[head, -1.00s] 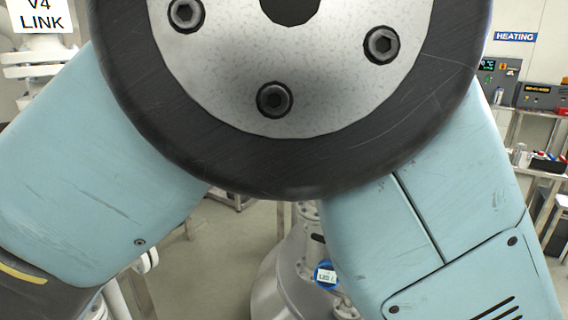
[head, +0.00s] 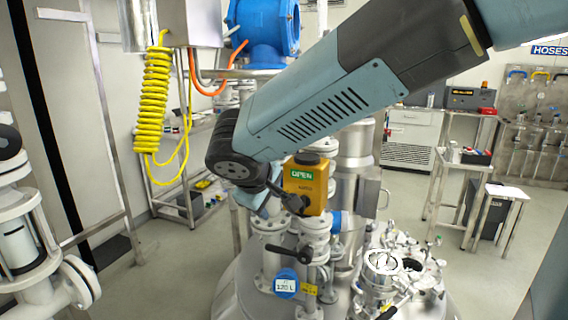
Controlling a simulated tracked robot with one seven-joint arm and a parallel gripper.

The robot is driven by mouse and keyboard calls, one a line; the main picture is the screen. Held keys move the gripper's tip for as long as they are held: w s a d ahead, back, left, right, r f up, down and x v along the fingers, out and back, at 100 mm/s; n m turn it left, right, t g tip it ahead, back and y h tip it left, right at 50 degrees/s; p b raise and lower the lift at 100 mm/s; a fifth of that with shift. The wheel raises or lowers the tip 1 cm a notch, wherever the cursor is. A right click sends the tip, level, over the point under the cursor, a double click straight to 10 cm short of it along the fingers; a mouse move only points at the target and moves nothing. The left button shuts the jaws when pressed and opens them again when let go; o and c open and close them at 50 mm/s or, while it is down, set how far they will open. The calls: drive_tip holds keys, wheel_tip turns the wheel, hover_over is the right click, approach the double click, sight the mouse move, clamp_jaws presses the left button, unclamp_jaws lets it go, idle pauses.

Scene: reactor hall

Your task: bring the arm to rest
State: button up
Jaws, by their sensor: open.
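My arm (head: 320,105) comes in from the upper right and reaches down to a dark joint (head: 235,150) left of the middle in the head view. A small light-blue part of it shows below that joint, in front of or beside the pipework. My gripper cannot be made out in this view. The arm passes close by an orange valve box (head: 304,186) with a green OPEN label; I cannot tell whether they touch.
A steel reactor vessel with flanged pipes (head: 275,240) and a round manway (head: 383,262) stands below the arm. A yellow coiled hose (head: 153,95) hangs at left. A blue valve body (head: 265,35) is above. Carts (head: 465,170) stand at right, with open floor around them.

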drive_tip(key=s+d+r+m+g, duration=0.25)
drive_tip(key=d+m, duration=0.35)
drive_tip(key=d, duration=1.1)
drive_tip(key=s+d+m+y, duration=0.1)
drive_tip(key=s+d+m, duration=0.4)
drive_tip(key=s+d, duration=0.5)
drive_tip(key=shift+s+d+r+m+y, duration=0.15)
drive_tip(key=shift+r+m+y, duration=0.25)
drive_tip(key=shift+t, duration=0.25)
